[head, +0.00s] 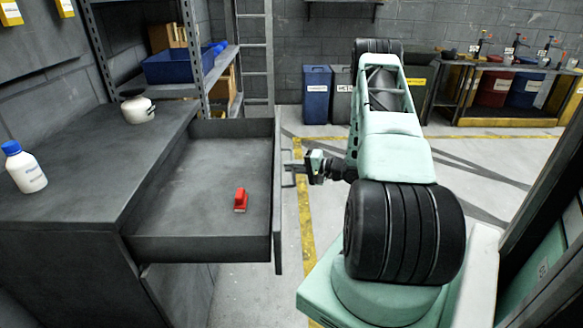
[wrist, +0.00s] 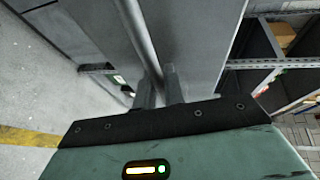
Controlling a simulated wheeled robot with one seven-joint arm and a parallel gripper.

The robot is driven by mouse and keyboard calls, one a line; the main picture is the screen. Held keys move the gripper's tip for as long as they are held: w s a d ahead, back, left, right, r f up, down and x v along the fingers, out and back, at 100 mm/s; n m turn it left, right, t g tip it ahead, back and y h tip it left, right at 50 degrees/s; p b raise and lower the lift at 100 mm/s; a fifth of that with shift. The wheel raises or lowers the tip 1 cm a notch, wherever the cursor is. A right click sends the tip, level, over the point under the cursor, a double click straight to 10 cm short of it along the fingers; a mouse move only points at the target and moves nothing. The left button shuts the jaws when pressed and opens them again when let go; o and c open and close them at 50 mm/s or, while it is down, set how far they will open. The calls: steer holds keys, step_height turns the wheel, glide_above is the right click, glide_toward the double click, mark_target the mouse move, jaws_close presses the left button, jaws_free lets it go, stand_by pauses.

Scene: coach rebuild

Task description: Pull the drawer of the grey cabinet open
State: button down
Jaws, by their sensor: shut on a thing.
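The grey cabinet (head: 62,222) stands at the left in the head view. Its drawer (head: 188,246) is pulled far out to the right, and a red object (head: 241,200) lies on the drawer's floor. The drawer's front panel (head: 278,215) faces my arm, with a bar handle (head: 289,181) on its outer side. My gripper (head: 297,168) is at that handle. In the wrist view, my fingers (wrist: 160,88) are shut on the handle bar (wrist: 140,38) beside the grey drawer front. The exact finger contact is small and partly hidden.
A white bottle with a blue cap (head: 27,170) and a white round object (head: 138,109) stand on the cabinet top. A shelf with a blue bin (head: 180,67) is behind. Blue (head: 317,93) and grey bins stand at the back wall. The floor beyond the drawer is clear.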

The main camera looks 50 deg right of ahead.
steer(key=c, duration=1.5)
jaws_free()
steer(key=b+v, duration=0.1)
steer(key=v, duration=1.6)
steer(key=shift+s, duration=0.2)
steer(key=shift+d+f, duration=0.1)
steer(key=shift+d, duration=0.05)
